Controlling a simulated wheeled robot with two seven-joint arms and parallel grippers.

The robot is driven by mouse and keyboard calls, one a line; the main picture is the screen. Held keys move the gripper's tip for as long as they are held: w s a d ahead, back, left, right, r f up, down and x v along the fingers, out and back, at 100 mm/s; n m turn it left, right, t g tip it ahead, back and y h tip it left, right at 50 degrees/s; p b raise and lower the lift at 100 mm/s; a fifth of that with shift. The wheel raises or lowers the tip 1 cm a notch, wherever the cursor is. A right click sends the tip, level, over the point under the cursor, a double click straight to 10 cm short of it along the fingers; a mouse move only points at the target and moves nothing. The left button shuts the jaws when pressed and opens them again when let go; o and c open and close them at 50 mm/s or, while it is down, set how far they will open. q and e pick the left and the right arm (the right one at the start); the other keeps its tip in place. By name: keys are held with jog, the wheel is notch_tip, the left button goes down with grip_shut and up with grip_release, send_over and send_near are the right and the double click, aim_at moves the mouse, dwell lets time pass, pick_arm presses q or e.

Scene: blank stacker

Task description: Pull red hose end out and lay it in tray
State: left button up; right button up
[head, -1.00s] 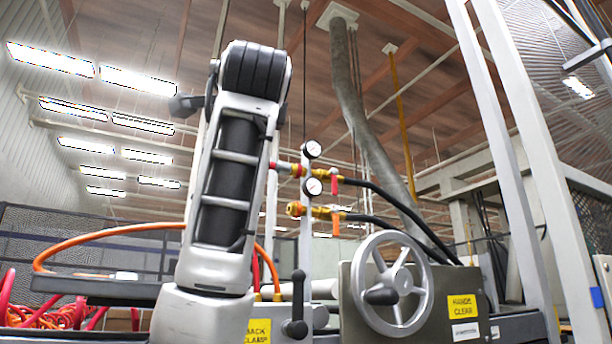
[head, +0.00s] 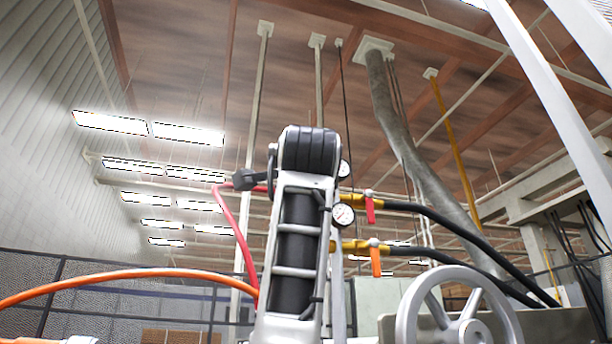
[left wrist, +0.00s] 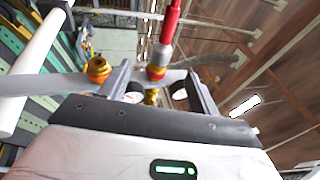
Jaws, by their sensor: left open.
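The red hose (head: 236,222) arcs up on the left of my arm in the head view, and its end goes behind the top of the arm. In the left wrist view the red hose end (left wrist: 168,30) has a metal and orange collar and lies between my open left fingers (left wrist: 158,80), with gaps at both sides. A brass fitting shows just below the collar; I cannot tell whether the two are joined. In the head view my left gripper is hidden behind my arm. My right gripper and the tray are not in view.
A gauge (head: 343,215), a red-handled valve (head: 370,208) and an orange-handled valve (head: 375,262) stand right of my arm. Black hoses (head: 460,235) run right from them. A handwheel (head: 460,312) is lower right. An orange hose (head: 100,284) crosses at left. Another brass fitting (left wrist: 98,68) is near the left finger.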

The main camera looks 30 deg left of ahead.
pick_arm(q)
jog(key=shift+p+x, duration=0.35)
jog(key=shift+x, duration=3.2)
jog(key=shift+s, duration=0.1)
grip_shut()
